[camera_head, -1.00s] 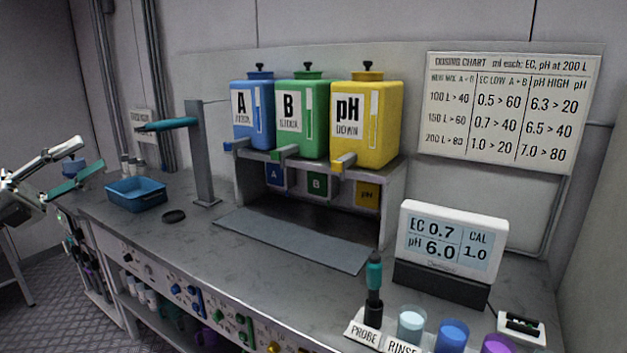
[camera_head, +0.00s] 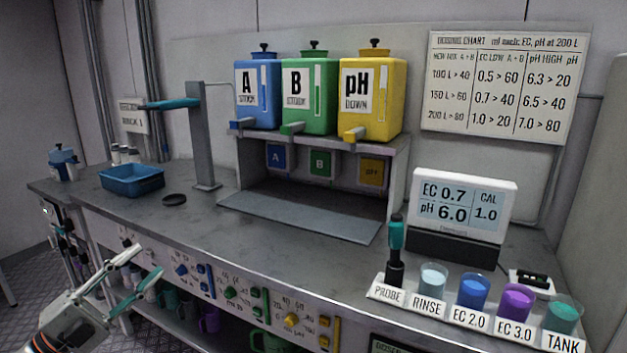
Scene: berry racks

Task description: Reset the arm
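My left gripper (camera_head: 149,260) is in the lower left of the head view, in front of the bench's front panel. Its pale finger and teal finger stand apart with nothing between them, so it is open and empty. It touches nothing that I can see. My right gripper is out of view.
The grey bench (camera_head: 200,228) carries a blue tray (camera_head: 132,187), a black disc (camera_head: 174,199) and a dispenser rack (camera_head: 398,185) with blue, green and yellow tanks. A meter (camera_head: 462,207), a probe (camera_head: 396,240) and several cups stand at right. Mugs sit on a shelf below.

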